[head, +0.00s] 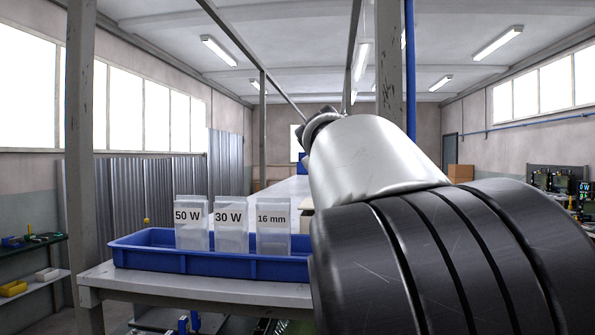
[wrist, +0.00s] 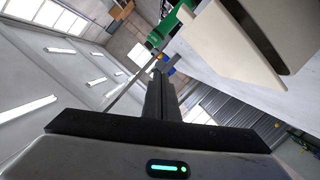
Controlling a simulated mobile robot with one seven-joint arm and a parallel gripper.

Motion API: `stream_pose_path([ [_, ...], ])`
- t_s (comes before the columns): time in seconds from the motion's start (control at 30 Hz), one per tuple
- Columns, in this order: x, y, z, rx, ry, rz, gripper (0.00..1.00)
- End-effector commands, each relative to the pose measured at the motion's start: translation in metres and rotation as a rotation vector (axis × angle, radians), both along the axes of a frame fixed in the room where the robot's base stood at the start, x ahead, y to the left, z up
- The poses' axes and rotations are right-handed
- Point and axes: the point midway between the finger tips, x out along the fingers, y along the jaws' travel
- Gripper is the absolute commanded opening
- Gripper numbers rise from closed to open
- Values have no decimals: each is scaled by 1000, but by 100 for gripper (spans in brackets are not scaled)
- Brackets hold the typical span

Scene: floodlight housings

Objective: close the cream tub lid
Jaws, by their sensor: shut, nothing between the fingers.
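A cream, flat-sided piece, which looks like part of the cream tub (wrist: 232,42), fills the upper right of the wrist view, tilted in the picture. A dark gap runs along its right side, with another pale surface beyond. I cannot tell which part is the lid or how far open it stands. My gripper (wrist: 160,78) points up the middle of the wrist view with its fingers together and empty, to the left of the cream piece and apart from it in the picture. In the head view my own arm covers the gripper and most of the tub's area.
A blue tray (head: 140,257) stands on the pale bench (head: 190,286) at the left, holding clear bins labelled 50 W (head: 190,238), 30 W (head: 230,240) and 16 mm (head: 272,242). Grey posts (head: 80,160) frame the bench. A green object (wrist: 172,22) shows beyond my fingers.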

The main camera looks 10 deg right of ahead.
Motion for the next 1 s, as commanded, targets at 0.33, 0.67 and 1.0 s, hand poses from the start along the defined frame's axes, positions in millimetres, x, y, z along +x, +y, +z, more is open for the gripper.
stream_pose_path([
  [0.33,-5,-16,-22,86,-28,-1,0],
  [0.67,-6,-19,-25,83,-26,-1,0],
  [1.0,-6,-19,-25,83,-26,-1,0],
])
